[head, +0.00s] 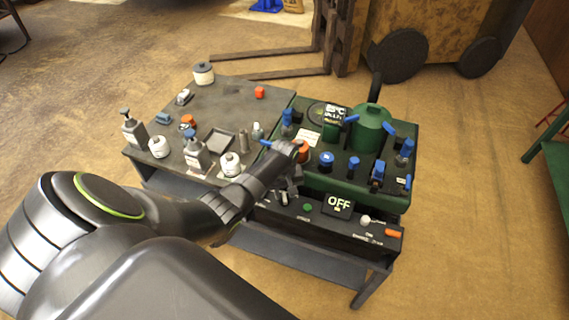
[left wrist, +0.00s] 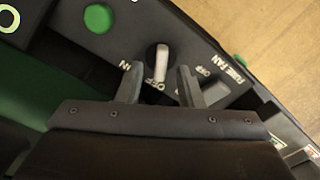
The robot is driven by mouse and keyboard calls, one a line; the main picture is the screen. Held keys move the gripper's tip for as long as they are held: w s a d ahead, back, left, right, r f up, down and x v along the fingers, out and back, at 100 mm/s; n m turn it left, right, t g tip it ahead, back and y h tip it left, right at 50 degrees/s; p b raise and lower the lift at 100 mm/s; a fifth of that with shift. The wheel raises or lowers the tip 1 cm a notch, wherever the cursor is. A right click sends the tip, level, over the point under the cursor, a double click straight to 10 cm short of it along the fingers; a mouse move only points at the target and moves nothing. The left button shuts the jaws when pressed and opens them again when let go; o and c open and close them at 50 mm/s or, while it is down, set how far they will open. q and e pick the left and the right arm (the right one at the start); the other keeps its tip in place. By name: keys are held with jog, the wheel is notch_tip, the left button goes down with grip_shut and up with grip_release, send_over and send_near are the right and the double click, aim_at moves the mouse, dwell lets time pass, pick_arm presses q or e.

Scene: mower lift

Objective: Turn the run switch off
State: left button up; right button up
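The front control panel (head: 325,222) of the green bench unit carries a small switch with a pale lever (left wrist: 161,62). In the left wrist view "OFF" is printed beside it; another label is partly covered by a finger. My left gripper (head: 287,190) is over the left part of this panel. In the left wrist view my left gripper (left wrist: 159,74) is open, one finger on each side of the lever, with gaps visible; I cannot tell whether either finger touches it. My right gripper is not in view.
A green button (head: 307,207) is beside the switch, with a white knob (head: 365,220) and an orange switch (head: 393,233) further right. Blue-handled valves and a green tank (head: 371,130) stand behind. A grey table (head: 240,95) with bottles adjoins at left.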

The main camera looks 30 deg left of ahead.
aim_at(285, 196)
pick_arm(q)
notch_tip(285, 196, up, 16)
jog(key=shift+r, duration=0.25)
jog(key=shift+f, duration=0.1)
dwell(0.5)
